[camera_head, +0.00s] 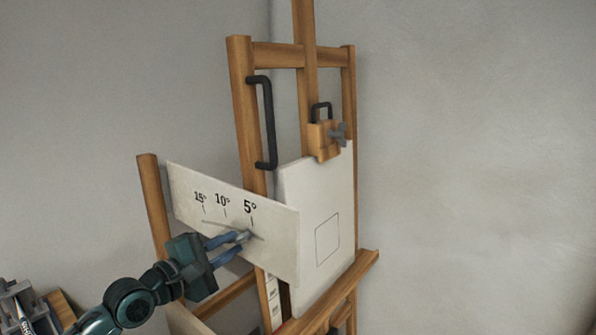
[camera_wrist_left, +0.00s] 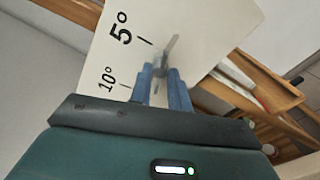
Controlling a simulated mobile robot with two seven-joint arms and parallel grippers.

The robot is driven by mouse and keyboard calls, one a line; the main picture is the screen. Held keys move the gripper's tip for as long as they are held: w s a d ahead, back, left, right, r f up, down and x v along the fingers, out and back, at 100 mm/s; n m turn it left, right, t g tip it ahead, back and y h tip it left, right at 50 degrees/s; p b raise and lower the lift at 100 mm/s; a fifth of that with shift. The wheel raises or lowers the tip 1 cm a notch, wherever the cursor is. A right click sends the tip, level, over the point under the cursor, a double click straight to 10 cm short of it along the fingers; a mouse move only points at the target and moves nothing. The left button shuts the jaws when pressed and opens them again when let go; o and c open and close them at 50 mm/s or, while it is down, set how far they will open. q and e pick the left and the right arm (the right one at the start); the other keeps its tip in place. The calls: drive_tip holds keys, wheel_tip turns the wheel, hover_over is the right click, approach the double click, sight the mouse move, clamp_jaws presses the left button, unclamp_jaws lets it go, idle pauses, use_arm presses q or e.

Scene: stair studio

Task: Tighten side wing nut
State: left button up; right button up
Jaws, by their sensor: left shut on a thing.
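The side wing nut (camera_head: 243,237) is a small grey metal piece on the slot of a white angle plate (camera_head: 185,190) marked 15°, 10° and 5°. The nut sits just below the 5° mark. My left gripper (camera_head: 238,239) comes in from the left and its blue fingers are shut on the nut. In the left wrist view the wing nut (camera_wrist_left: 163,65) shows between the fingertips, one wing standing out past them beside the 5° line. The fingers hide part of it. My right gripper is in neither view.
A wooden easel (camera_head: 241,110) stands in the corner with a black handle (camera_head: 268,120) on its left post. It holds a white panel (camera_head: 340,190) under a wooden clamp block (camera_head: 322,140) with a grey knob (camera_head: 338,133). Grey items (camera_head: 20,300) lie at the lower left. Open wall is at the right.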

sight(235, 241)
use_arm(q)
drive_tip(key=shift+f+m, duration=0.1)
drive_tip(key=shift+m, duration=1.1)
drive_tip(key=o, duration=0.6)
drive_tip(key=shift+m, duration=0.3)
drive_tip(key=shift+c, duration=0.2)
drive_tip(key=shift+p+v, duration=0.6)
drive_tip(key=shift+v, duration=2.4)
